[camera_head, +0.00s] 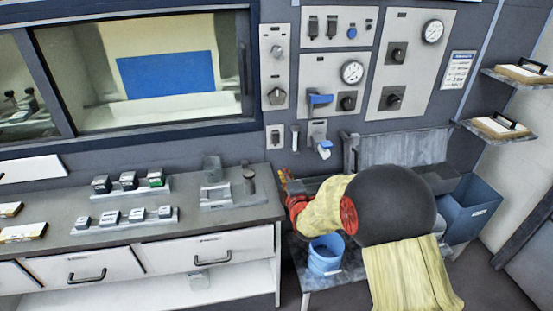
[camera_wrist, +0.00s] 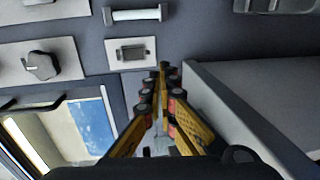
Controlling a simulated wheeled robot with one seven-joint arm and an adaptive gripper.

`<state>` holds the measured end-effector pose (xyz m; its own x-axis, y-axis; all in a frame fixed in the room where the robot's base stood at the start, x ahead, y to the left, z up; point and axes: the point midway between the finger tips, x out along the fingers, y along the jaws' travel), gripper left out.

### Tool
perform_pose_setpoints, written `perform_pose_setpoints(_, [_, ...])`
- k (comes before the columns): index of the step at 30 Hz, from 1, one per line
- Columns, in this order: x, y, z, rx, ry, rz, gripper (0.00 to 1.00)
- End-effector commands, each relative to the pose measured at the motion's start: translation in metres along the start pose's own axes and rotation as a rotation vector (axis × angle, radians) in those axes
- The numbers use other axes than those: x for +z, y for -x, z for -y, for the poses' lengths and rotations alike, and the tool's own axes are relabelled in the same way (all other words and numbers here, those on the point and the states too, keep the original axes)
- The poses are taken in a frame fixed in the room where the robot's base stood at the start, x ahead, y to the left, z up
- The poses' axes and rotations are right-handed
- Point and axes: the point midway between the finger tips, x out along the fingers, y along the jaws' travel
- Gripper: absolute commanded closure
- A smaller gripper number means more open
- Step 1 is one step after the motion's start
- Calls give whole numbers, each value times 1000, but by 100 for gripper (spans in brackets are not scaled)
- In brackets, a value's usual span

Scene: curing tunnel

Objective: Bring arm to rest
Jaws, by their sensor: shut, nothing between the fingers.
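My arm, in a pale yellow cover with red parts, reaches left over the side bench in the head view. My gripper (camera_head: 284,175) is at its far left end, close to the bench's right end. In the wrist view my gripper (camera_wrist: 163,70) shows two yellow-and-black fingers that meet at the tips. It is shut and empty. Beyond the tips is the grey wall with a small switch plate (camera_wrist: 131,53) and a white handle (camera_wrist: 136,14). The large dark round part of my arm hides some of the area behind it in the head view.
A bench (camera_head: 100,232) with small blocks and a grey holder (camera_head: 228,190) stands at left. A blue bucket (camera_head: 325,255) is below my arm, and a blue bin (camera_head: 470,212) is at right. Gauge panels (camera_head: 412,62) and a window (camera_head: 165,70) are on the wall.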

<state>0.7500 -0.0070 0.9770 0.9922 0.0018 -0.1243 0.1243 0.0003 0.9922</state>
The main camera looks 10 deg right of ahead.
Motion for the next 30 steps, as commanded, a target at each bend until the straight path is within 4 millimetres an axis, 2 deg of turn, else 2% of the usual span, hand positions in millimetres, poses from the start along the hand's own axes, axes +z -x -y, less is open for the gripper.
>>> perform_pose_setpoints(4, [0,2,-5,-8,-15,0,100])
perform_pose_setpoints(7, [0,10,-21,-45,-85,3,100])
perform_pose_setpoints(11, [-1,41,-52,-151,-268,24,100])
perform_pose_setpoints(14, [-1,80,-72,-254,-441,64,100])
perform_pose_setpoints(17, [-2,127,-87,-352,-614,121,100])
perform_pose_setpoints(21, [-3,205,-96,-480,-848,232,100])
perform_pose_setpoints(26, [-5,306,-94,-604,-1102,400,100])
perform_pose_setpoints(27, [-5,331,-90,-630,-1159,447,100])
perform_pose_setpoints(30, [-6,387,-81,-682,-1282,560,100])
